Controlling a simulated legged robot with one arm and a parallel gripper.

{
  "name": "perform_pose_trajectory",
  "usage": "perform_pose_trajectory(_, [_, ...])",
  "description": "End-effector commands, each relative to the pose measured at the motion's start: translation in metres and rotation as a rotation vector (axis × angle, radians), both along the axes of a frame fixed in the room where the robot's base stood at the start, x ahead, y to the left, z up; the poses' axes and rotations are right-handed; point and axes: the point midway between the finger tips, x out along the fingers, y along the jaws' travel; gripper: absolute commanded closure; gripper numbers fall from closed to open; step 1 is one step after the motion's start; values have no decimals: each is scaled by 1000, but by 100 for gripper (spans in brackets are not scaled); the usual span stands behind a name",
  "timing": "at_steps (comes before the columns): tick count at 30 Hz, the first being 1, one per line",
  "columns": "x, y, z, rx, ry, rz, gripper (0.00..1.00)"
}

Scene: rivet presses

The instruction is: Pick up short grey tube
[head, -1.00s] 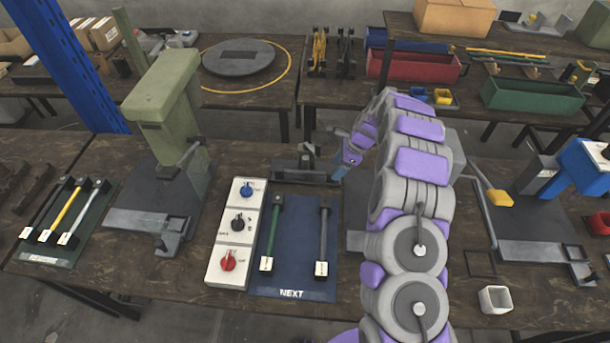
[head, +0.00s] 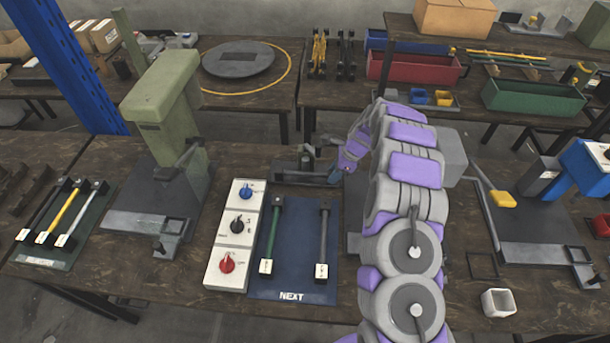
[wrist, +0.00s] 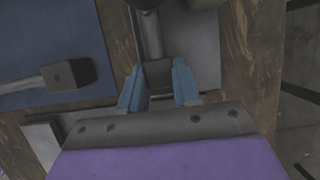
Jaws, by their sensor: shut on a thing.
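My gripper (head: 335,174) is at the right end of a small dark fixture (head: 292,172) at the middle of the bench. In the wrist view its two blue fingers (wrist: 158,88) are closed on the dark square end of a short grey tube (wrist: 152,38). The tube runs away from the fingers over a grey plate, and its far end is hidden by a dark part. In the head view the held tube is too small and covered to make out.
A blue mat (head: 262,285) marked NEXT holds a green tube (head: 275,232) and a dark grey tube (head: 324,240). A control box (head: 236,250) with three knobs stands left of it. A green press (head: 165,110) rises further left. A white square cup (head: 497,302) is at right front.

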Motion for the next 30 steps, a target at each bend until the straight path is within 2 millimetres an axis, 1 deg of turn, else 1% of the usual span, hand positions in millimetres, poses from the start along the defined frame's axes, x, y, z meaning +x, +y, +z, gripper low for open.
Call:
perform_pose_trajectory(1, [0,0,0,0,0,0,95])
perform_pose_trajectory(3, [0,0,0,0,0,0,100])
perform_pose_trajectory(14, [0,0,2,0,0,0,100])
perform_pose_trajectory(21, [-1,0,15,0,0,-1,100])
perform_pose_trajectory(26, [-9,0,13,0,-2,-2,100])
perform_pose_trajectory(30, [-21,1,14,1,2,0,100])
